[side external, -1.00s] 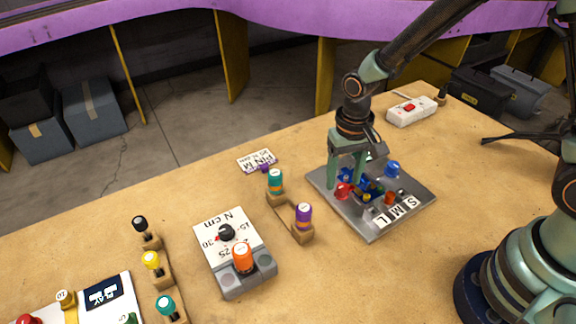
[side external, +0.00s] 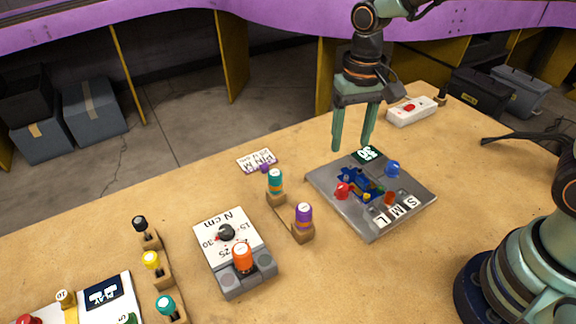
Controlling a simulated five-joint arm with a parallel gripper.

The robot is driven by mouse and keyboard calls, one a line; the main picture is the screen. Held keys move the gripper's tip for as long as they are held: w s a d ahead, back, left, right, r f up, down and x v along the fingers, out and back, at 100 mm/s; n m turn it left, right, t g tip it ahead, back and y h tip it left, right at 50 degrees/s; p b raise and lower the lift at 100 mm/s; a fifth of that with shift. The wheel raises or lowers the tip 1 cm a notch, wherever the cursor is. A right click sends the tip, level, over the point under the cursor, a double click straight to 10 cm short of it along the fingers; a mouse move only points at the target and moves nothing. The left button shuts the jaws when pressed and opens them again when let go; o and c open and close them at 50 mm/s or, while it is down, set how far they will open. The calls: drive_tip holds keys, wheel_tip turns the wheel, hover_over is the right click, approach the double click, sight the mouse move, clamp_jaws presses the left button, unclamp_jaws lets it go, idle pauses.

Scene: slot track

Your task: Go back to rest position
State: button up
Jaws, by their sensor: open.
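My gripper (side external: 352,144) hangs above the far edge of the grey slot-track plate (side external: 405,219), pointing down. Its two green fingers are apart, with nothing between them. The plate lies flat on the table and carries a blue slotted piece (side external: 353,177), a red knob (side external: 342,191), a blue knob (side external: 392,168) and a small orange-red piece (side external: 389,198). White S, M, L labels (side external: 397,211) lie along its near right side. A dark green label (side external: 367,154) shows at the plate's far corner, just below the fingers.
Teal-topped (side external: 275,180) and purple-topped (side external: 304,214) drivers stand in a wooden holder left of the plate. A grey torque box (side external: 235,250) with an orange knob sits further left. A white power strip (side external: 411,110) lies behind right.

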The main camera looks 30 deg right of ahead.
drive_tip(key=s+d+r+n+t, duration=0.3)
drive_tip(key=s+d+r+t, duration=0.2)
drive_tip(key=r, duration=0.5)
drive_tip(key=s+d, duration=0.2)
drive_tip(key=d, duration=0.1)
drive_tip(key=shift+d+t, duration=0.3)
drive_tip(key=shift+d, duration=0.1)
